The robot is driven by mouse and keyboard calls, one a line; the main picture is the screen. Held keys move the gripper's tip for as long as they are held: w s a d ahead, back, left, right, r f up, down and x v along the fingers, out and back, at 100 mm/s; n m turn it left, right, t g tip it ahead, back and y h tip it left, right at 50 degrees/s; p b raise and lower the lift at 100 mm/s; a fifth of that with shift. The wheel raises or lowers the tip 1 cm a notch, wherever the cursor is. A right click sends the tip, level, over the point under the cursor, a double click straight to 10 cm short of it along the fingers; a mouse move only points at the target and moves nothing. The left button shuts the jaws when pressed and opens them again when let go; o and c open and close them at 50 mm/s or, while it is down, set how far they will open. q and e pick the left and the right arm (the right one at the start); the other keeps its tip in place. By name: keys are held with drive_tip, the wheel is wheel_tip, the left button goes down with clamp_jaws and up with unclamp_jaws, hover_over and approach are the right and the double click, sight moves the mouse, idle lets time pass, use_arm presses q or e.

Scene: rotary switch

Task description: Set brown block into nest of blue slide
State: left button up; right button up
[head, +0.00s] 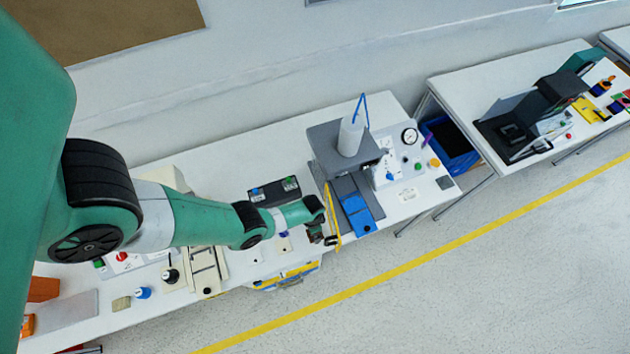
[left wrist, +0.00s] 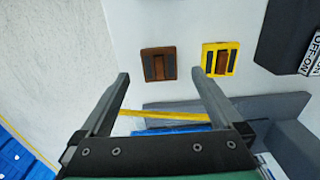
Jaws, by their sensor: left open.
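The brown block (left wrist: 158,65) lies on the white table in the left wrist view, with two dark strips on its top. My left gripper (left wrist: 160,80) is open and empty, its fingers apart on either side of the block's line and the block just beyond the tips. In the head view my left gripper (head: 331,240) is beside the left edge of the blue slide (head: 356,208), on the grey fixture. In the left wrist view the slide is mostly hidden behind my gripper. I cannot make out the slide's nest. My right gripper is not in view.
A yellow block with dark strips (left wrist: 221,58) lies close to the right of the brown block. A black box (left wrist: 292,38) stands farther right. A yellow bar (head: 333,211) edges the fixture. A white cylinder (head: 350,137) stands on the press-like housing. Bare table separates the blocks.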

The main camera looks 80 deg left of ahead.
use_arm(q)
drive_tip(key=f+b, duration=0.4)
drive_tip(key=f, duration=0.1)
drive_tip(key=shift+s+d+f, duration=0.1)
drive_tip(key=shift+s+f, duration=0.05)
drive_tip(key=shift+s, duration=0.05)
drive_tip(key=shift+r, duration=0.2)
drive_tip(key=c, duration=1.4)
